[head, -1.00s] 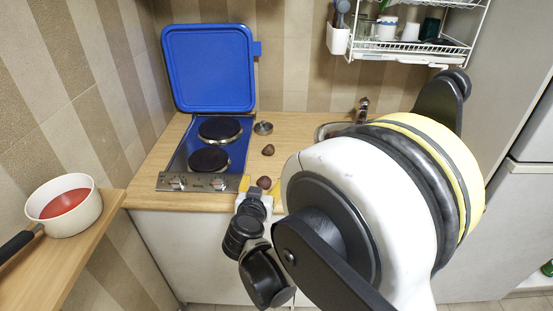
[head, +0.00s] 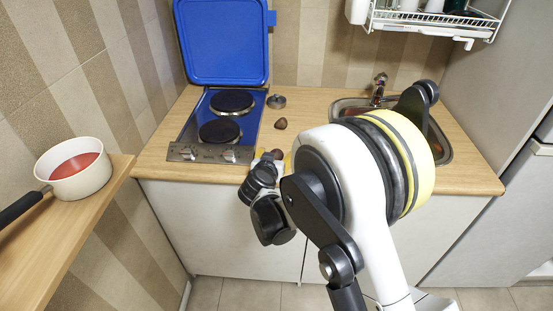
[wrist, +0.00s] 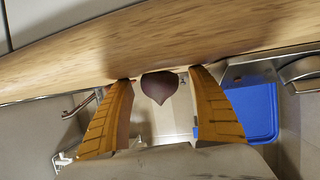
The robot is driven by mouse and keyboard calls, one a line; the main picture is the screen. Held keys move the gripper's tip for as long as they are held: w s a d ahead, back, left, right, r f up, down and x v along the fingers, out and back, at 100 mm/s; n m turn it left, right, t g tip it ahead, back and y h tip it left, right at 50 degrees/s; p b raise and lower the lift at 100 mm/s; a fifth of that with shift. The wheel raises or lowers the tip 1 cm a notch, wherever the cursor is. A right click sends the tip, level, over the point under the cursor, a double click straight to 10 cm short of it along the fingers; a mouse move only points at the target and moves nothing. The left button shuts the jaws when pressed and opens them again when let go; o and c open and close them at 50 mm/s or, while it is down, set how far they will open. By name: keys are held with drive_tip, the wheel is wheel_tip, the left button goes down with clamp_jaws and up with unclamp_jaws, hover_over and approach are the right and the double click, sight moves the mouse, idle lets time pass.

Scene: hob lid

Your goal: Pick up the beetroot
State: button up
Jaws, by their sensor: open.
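Two dark reddish-brown roundish things lie on the wooden worktop right of the hob in the head view. The nearer one (head: 277,153) is at the front edge by my gripper (head: 272,157), which partly hides it. The farther one (head: 281,123) lies behind it. I cannot tell for sure which one is the beetroot. In the wrist view, one dark body with a pointed end (wrist: 158,87) shows between the two yellow fingers of my gripper (wrist: 161,77). The fingers are apart, with a gap visible on each side of it.
The hob (head: 211,151) has its blue lid (head: 222,42) raised. A small metal container (head: 276,101) stands behind the farther dark thing. A sink (head: 437,146) with a tap is at the right. A pan of red contents (head: 92,181) stands on the left shelf.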

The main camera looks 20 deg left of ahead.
drive_tip(key=c, duration=1.3)
drive_tip(key=shift+r, duration=0.1)
